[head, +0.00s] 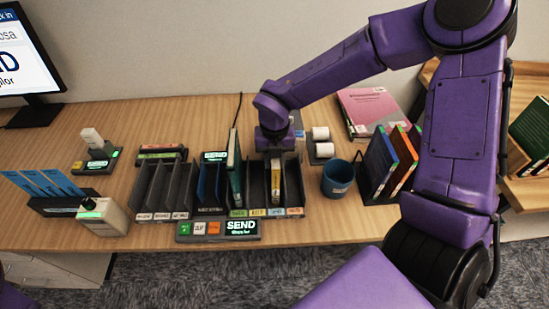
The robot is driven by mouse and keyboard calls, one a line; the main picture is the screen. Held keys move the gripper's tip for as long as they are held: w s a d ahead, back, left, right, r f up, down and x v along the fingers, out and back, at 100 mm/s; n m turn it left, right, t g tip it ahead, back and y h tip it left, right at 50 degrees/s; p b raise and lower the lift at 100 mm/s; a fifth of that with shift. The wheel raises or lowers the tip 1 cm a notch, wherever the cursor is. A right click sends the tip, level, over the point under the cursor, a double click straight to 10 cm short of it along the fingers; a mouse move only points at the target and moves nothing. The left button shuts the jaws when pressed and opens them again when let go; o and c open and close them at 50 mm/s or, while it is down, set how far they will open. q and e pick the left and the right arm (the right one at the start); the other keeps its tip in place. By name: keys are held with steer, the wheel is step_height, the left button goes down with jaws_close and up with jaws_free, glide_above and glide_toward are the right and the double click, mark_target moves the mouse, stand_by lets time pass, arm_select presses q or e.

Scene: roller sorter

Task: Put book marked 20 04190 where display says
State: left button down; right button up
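The display (22,60) at the far left is cut off by the frame; only parts of words such as "ck in", "osa" and "ND" show. A dark sorter (188,212) with upright slots stands mid-desk, with small labels along its front. My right gripper (275,148) points down over the sorter's right part, just above a thin book with a pale spine (276,182) standing in a slot. Its fingers are mostly hidden, so I cannot tell whether it grips that book. No book mark "20 04190" is readable. My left gripper is out of view.
A button panel with SEND (240,228) lies before the sorter. A blue cup (338,178) and a rack of coloured books (388,162) stand to the right. Blue cards in a holder (52,186) and small devices (103,214) stand to the left. Pink booklets (368,108) lie behind.

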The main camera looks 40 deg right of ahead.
steer(key=o, duration=0.5)
step_height(320, 180, up, 11)
steer(key=shift+f+b, duration=0.15)
steer(key=shift+b, duration=0.25)
